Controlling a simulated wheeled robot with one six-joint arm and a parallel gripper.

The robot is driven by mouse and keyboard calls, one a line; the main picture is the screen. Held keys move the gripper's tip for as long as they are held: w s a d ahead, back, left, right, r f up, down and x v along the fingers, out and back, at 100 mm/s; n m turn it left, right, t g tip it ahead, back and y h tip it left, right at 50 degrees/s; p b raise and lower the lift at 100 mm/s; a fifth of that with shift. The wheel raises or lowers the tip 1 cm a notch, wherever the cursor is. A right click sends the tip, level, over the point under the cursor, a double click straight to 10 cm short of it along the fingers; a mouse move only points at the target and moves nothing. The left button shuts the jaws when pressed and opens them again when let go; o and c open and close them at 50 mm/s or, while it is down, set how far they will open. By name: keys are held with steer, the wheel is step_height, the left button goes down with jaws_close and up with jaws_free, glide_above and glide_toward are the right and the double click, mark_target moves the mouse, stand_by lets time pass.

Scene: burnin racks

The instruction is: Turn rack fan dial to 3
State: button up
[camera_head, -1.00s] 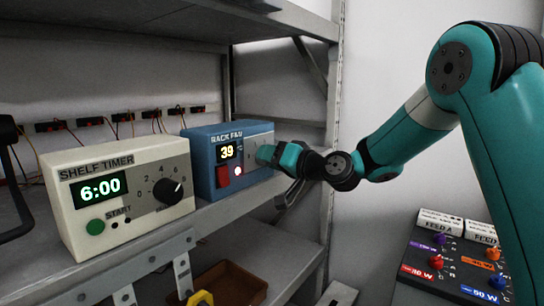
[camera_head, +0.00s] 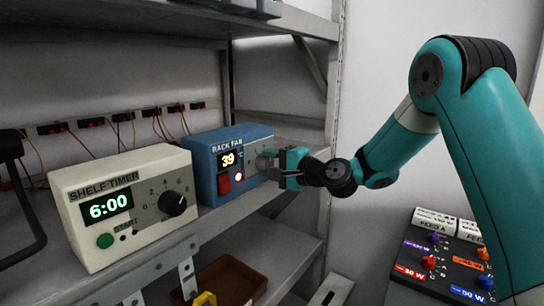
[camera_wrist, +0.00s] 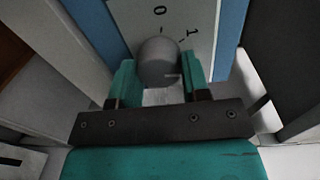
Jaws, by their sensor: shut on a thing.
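The blue rack fan box (camera_head: 205,150) stands on the shelf, its display reading 39, with a red switch and a lit red light on its front. Its grey round dial (camera_head: 263,161) is at the right of the panel, partly covered by my gripper (camera_head: 278,168). In the wrist view the dial (camera_wrist: 158,58) sits between the two teal fingers of my gripper (camera_wrist: 158,78), which are shut on it. Marks 0 and 1 show beside the dial; the other marks are hidden. A small pale line shows on the dial's lower right edge.
A cream shelf timer (camera_head: 125,205) reading 6:00 stands just left of the fan box. A shelf post (camera_head: 328,150) rises behind my gripper. A dark panel with coloured knobs (camera_head: 440,262) is at lower right. A brown tray (camera_head: 232,282) lies below.

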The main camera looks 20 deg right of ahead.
steer(key=m+p, duration=0.5)
steer(key=m, duration=0.2)
steer(key=shift+d+r, duration=0.1)
steer(key=m+p, duration=0.3)
steer(key=m, duration=0.1)
steer(key=shift+p, duration=0.35)
steer(key=shift+m+y+p, duration=0.3)
steer(key=shift+m+p, duration=0.45)
steer(key=shift+m, duration=0.35)
steer(key=shift+f, duration=0.2)
steer(key=o, duration=0.9)
steer(key=shift+b+v, duration=7.1)
steer(key=shift+v, duration=1.55)
